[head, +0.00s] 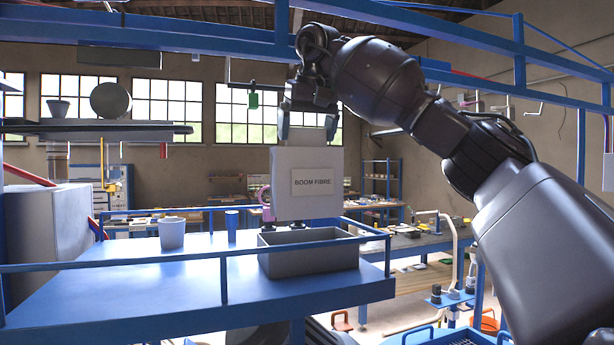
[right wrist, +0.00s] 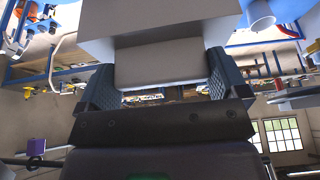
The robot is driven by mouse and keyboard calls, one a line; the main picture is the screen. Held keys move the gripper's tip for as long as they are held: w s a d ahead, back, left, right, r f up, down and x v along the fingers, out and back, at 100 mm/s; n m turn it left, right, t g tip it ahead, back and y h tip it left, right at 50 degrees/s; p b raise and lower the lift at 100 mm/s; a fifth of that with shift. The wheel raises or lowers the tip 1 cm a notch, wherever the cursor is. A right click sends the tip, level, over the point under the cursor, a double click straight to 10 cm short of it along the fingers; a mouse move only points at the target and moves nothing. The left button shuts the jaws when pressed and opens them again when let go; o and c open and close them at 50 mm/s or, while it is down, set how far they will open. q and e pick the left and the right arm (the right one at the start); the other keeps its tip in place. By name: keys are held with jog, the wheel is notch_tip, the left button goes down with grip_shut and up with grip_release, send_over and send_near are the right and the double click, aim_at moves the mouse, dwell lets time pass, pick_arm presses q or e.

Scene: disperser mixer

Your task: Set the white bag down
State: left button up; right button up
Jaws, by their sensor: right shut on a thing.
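The white bag (head: 303,205), a pale block-like bag with a "BOOM FIBRE" label, hangs upright above or just behind a grey open bin (head: 308,262) on the blue platform; I cannot tell which. My right gripper (head: 307,128) comes down from above and is shut on the bag's top. In the right wrist view the bag (right wrist: 158,62) sits between the two dark fingers (right wrist: 160,80), with its wider body beyond them. The bag's lower edge shows just above the bin's rim. My left gripper is not in view.
The blue platform (head: 150,285) has rails along its edges. A light grey cup (head: 172,233) and a blue cup (head: 231,226) stand left of the bin. Blue beams (head: 420,22) run overhead. The platform's front left is clear.

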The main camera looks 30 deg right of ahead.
aim_at(307, 175)
jog(key=shift+f, duration=4.6)
jog(key=o, duration=1.6)
jog(key=v, duration=1.2)
jog(key=shift+s+a, duration=0.1)
